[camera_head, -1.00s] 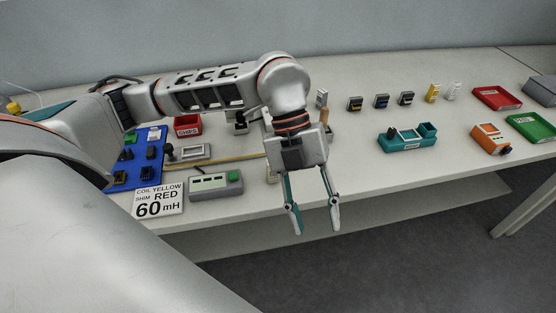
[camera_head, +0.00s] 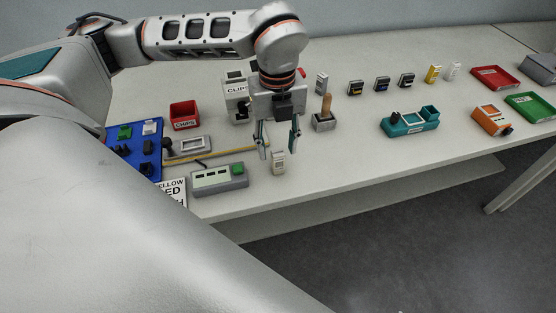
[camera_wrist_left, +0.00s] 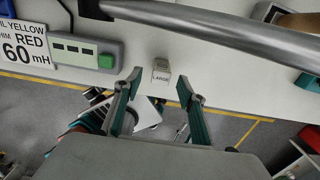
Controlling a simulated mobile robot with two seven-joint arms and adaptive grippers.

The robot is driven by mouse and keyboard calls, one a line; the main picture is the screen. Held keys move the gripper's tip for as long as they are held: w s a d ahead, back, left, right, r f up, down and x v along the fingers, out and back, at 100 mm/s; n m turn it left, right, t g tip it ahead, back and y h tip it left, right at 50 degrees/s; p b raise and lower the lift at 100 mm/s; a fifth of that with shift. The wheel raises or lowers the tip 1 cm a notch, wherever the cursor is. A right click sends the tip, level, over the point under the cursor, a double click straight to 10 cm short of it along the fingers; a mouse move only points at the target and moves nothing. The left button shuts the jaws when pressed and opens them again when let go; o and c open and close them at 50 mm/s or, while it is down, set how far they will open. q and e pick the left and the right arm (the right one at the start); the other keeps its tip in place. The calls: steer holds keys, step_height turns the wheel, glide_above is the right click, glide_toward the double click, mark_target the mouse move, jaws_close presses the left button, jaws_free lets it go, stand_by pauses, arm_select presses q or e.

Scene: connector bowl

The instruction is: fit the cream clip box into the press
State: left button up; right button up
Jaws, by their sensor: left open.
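A small cream box (camera_head: 279,163) stands upright near the table's front edge. I take it to be the clip box. A grey block with a wooden handle (camera_head: 325,112) stands to the right and may be the press. My right gripper is not in view.
A green-buttoned grey unit (camera_head: 219,180) lies left of the box. A CLIPS dispenser (camera_head: 236,105) stands behind the gripper. A teal fixture (camera_head: 409,122), an orange device (camera_head: 491,120) and red (camera_head: 495,78) and green (camera_head: 531,106) trays are at right. Table front right of the box is clear.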

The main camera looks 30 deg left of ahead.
mark_target(278, 162)
arm_select(q)
steer(key=shift+f, duration=1.45)
jaws_close()
steer(key=shift+w+r, duration=0.1)
